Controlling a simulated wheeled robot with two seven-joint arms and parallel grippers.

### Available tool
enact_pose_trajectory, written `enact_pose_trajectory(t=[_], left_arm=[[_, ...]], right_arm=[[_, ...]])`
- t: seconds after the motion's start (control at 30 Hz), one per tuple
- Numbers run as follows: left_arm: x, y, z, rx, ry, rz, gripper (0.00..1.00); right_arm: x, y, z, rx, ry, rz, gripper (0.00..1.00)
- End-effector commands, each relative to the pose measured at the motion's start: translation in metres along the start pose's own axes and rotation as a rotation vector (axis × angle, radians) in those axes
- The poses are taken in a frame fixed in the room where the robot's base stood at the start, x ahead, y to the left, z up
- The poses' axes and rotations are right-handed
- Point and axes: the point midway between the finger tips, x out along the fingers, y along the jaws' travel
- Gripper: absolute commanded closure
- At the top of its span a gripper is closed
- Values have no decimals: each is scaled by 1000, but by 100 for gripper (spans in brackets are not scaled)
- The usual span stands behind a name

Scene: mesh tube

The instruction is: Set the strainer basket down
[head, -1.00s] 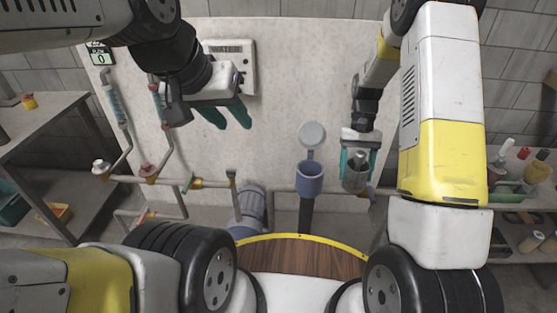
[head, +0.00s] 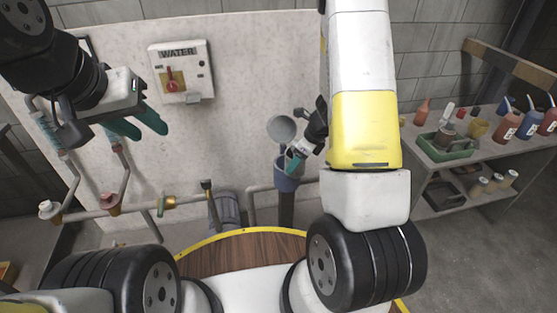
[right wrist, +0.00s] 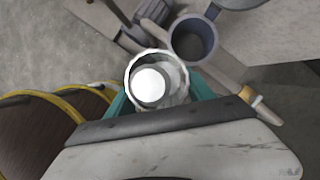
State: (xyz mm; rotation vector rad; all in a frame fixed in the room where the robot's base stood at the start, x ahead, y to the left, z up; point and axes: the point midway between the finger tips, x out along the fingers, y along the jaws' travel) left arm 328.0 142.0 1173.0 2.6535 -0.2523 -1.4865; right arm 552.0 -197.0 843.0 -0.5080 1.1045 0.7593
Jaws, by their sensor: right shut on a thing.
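The strainer basket (right wrist: 157,80) is a pale metal cylinder, seen end-on in the right wrist view. My right gripper (right wrist: 155,100) is shut on it, with a teal finger on either side. In the head view the right gripper (head: 294,160) is in front of the blue pipe housing (head: 287,183), and the basket is hard to make out. The open housing also shows in the right wrist view (right wrist: 193,40), just beyond the basket and to its right. My left gripper (head: 138,125) is open and empty in front of the wall panel.
A bench (head: 480,172) at the right holds a green tray (head: 449,150) with a grey cylinder in it, plus several bottles. The round grey lid (head: 282,129) stands open above the housing. Pipes run along the panel, below the WATER switch box (head: 181,72). Bare floor lies at the lower right.

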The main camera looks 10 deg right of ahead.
Motion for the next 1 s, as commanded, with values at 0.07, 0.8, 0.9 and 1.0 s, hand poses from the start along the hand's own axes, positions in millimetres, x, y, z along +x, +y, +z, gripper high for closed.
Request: enact_pose_trajectory(t=[0.07,0.8,0.9,1.0], left_arm=[[0,0,0,0,0,0,64],[0,0,0,0,0,0,64],[0,0,0,0,0,0,64],[0,0,0,0,0,0,64]], right_arm=[[-3,-5,-20,138,-1,-53,88],[11,-32,-37,523,-6,-218,88],[23,-43,-15,526,-6,-218,88],[30,-49,-3,529,-4,-217,88]])
